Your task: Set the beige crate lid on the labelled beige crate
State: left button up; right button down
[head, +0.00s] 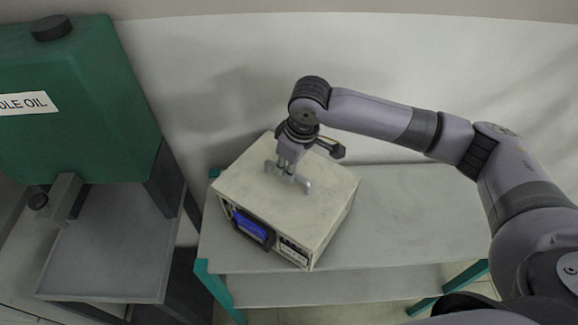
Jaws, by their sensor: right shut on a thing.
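The labelled beige crate (331,227) stands on a grey table, turned at an angle. Its front has a dark-framed blue panel (251,227) and a small white label (293,250). The beige crate lid (240,185) lies over the crate's top, its edges roughly in line with the crate's sides. I cannot tell whether a thin gap remains between them. A grey handle stands up from the middle of the lid. My right gripper (290,176) points down and is shut on this handle, hiding part of it. My left gripper is not in view.
The grey table (415,215) with teal legs is clear right of the crate and has a lower shelf (350,287). A green oil tank (75,100) stands at left above a grey tray (105,245). A pale wall is behind.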

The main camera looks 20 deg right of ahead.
jog(key=c, duration=1.5)
grip_release()
jog(key=shift+c, duration=0.2)
